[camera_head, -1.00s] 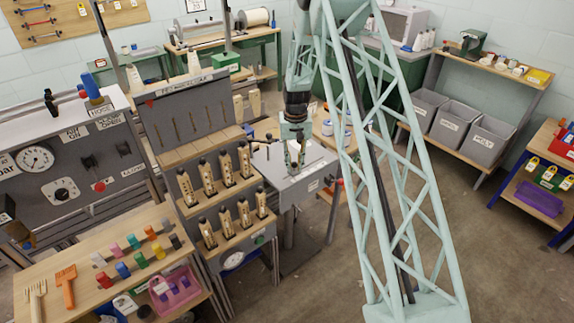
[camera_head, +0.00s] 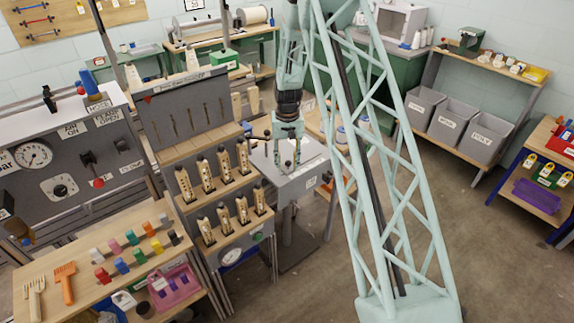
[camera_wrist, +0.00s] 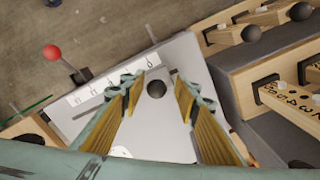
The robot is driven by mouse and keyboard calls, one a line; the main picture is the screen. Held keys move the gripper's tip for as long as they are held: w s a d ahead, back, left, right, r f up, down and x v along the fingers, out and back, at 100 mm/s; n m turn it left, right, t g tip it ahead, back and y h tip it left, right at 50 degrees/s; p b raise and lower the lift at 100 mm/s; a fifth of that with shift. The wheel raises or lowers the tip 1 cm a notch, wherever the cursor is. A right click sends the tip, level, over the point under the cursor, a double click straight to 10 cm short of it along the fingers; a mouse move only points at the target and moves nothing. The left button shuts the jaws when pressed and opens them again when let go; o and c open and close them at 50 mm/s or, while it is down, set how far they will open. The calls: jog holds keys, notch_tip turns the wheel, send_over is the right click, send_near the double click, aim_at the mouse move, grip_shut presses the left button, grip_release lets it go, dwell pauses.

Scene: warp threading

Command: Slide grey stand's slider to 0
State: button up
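The grey stand (camera_head: 298,186) is right of the rack of wooden pieces in the head view. Its pale top (camera_wrist: 178,58) fills the middle of the wrist view. A dark ball knob (camera_wrist: 156,89), seemingly the slider's, is on that top near the right end of a white scale strip (camera_wrist: 95,93). The strip's marks are too small to read surely. My gripper (camera_wrist: 158,84) is open, with one yellow-padded finger on each side of the knob and visible gaps between. In the head view my gripper (camera_head: 288,165) points down over the stand. The slider's base is not clearly visible.
A red-ball lever (camera_wrist: 53,53) sticks out at the stand's far left in the wrist view. The rack (camera_head: 215,190) with dark-knobbed wooden pieces stands close beside the stand. Grey bins (camera_head: 455,122) are on a shelf at right. Open floor lies in front.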

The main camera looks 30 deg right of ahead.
aim_at(287, 161)
jog(key=shift+r, duration=0.1)
notch_tip(287, 161, up, 10)
jog(key=shift+f, duration=0.15)
jog(key=shift+r, duration=1.05)
dwell(0.3)
